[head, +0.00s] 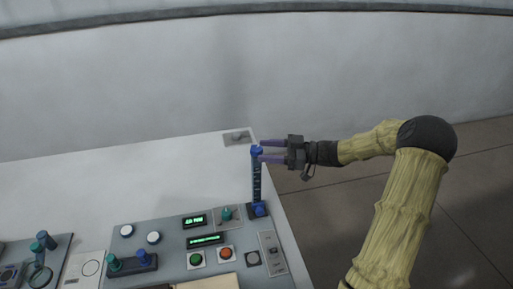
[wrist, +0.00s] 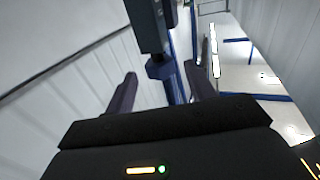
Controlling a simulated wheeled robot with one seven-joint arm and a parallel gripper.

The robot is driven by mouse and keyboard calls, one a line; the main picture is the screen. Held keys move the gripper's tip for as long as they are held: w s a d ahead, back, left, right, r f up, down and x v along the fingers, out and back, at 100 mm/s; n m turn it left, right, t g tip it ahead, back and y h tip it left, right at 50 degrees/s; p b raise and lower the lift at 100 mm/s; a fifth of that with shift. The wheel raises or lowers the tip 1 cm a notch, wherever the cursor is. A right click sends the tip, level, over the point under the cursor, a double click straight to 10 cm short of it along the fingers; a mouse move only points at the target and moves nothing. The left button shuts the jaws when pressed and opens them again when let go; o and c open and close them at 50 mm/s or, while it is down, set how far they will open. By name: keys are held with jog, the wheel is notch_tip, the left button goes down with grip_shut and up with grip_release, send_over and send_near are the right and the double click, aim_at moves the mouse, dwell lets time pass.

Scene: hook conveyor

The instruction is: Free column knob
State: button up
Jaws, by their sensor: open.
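A slim dark column (head: 257,182) stands upright at the right end of the control panel. A blue knob (head: 257,151) tops it, and a blue base (head: 258,210) is at its foot. My gripper (head: 264,151) reaches in from the right at knob height, with its two purple fingers apart. The fingertips are right beside the knob. In the wrist view the open fingers (wrist: 162,86) show, with the dark column (wrist: 147,24) and a blue part (wrist: 160,68) ahead of the gap between them. I cannot tell whether the fingers touch the knob.
The panel (head: 178,231) carries green displays, a green button (head: 196,260), a red button (head: 226,253) and a teal knob (head: 227,213). A grey plate (head: 237,138) lies at the table's back right corner. The white table (head: 120,180) is otherwise clear behind the panel.

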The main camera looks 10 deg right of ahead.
aim_at(257, 147)
jog(key=shift+x, duration=1.75)
jog(key=shift+c, duration=0.4)
jog(key=c, duration=0.9)
jog(key=shift+o, duration=0.2)
jog(key=shift+r+n+g+p, duration=0.15)
jog(key=shift+n+g+p, duration=0.3)
jog(key=shift+g, duration=0.15)
jog(key=n+g, duration=0.1)
jog(key=g, duration=0.1)
jog(key=n+g, duration=0.2)
jog(key=shift+w+g+y, duration=0.15)
jog(key=shift+g+y, duration=0.25)
jog(key=shift+n+g, duration=1.05)
jog(key=shift+g, duration=0.65)
jog(key=o, duration=0.9)
